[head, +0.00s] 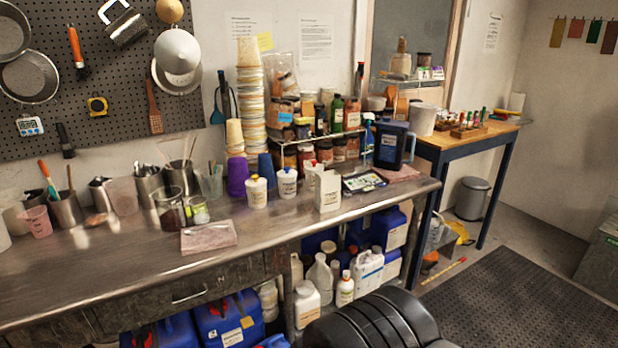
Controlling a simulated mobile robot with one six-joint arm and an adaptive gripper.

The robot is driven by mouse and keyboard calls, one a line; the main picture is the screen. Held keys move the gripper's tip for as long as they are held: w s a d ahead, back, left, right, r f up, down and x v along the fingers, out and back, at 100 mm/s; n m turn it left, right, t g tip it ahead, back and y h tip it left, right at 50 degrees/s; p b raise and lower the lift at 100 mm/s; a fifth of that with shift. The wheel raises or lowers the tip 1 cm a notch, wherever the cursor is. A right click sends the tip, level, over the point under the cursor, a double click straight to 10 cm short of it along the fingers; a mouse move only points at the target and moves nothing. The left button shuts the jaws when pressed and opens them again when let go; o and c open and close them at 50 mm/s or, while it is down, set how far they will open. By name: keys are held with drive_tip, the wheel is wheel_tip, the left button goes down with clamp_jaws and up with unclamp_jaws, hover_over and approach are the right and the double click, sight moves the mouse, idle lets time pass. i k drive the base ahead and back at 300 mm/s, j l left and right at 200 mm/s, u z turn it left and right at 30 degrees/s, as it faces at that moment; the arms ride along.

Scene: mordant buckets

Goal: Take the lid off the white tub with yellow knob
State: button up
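A small white tub (257,193) stands upright on the steel bench, in front of the purple container. Its lid is on, and a small yellowish knob seems to sit on top. A third white tub (311,174) is partly hidden behind a white carton. My gripper is not in view; only dark rounded parts that look like mine show at the bottom edge.
A white carton (328,191) stands right of the tubs, and a purple container (237,176) behind left. Tall stacked cups (250,100) rise behind. The bench front (262,232) before the tubs is mostly clear.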

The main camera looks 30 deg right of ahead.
sight(256, 180)
drive_tip(key=i+z, duration=0.1)
drive_tip(key=i, duration=0.55)
drive_tip(key=i+z, duration=0.15)
drive_tip(key=i, duration=0.5)
drive_tip(key=i+j+z, duration=0.1)
drive_tip(key=i, duration=0.55)
